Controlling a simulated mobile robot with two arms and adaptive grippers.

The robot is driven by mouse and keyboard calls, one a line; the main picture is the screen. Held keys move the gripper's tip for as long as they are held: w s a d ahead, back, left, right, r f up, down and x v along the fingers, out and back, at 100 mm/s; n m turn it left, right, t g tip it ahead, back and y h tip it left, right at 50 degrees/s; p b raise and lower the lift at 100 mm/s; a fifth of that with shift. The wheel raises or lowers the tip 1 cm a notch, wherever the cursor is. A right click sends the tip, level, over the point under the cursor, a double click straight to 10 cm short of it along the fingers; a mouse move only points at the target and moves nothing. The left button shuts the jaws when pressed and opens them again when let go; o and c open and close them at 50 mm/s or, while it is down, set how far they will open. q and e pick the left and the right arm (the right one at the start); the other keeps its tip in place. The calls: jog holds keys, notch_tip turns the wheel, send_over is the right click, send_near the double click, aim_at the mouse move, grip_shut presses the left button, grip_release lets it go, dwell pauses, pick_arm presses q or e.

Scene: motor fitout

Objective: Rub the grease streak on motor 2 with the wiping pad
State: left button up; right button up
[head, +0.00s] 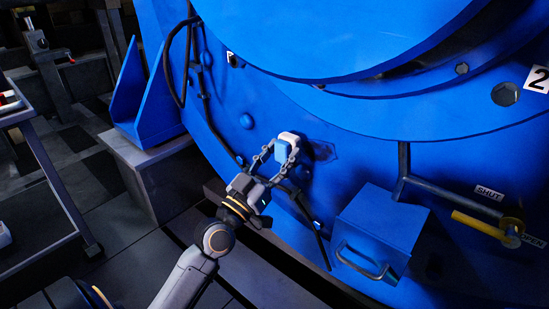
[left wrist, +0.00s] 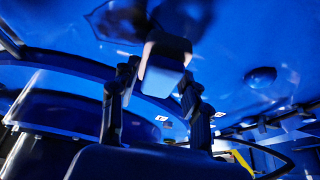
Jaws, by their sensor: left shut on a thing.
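Motor 2 is the big blue round housing (head: 248,95), with a "2" plate (head: 539,79) at the right edge of the head view. The grease streak, a dark smudge (head: 323,151), shows on its lower face; a dark patch (left wrist: 116,22) shows in the left wrist view. My left gripper (head: 281,154) is shut on the wiping pad (head: 289,138), a white and blue block. The pad is at the motor face, just left of the smudge; I cannot tell whether it touches. It also shows between the fingers in the left wrist view (left wrist: 163,72). My right gripper is not in view.
A blue box (head: 382,225) with a handle juts out below right of the pad. Farther right is a yellow-handled lever (head: 478,222) near "SHUT" and "OPEN" labels. A dark pipe (head: 205,95) runs down the motor's left. A cart (head: 45,160) stands at far left.

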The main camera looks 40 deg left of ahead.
pick_arm(q)
jog(key=shift+w, duration=1.05)
dwell(0.5)
jog(key=shift+d, duration=0.1)
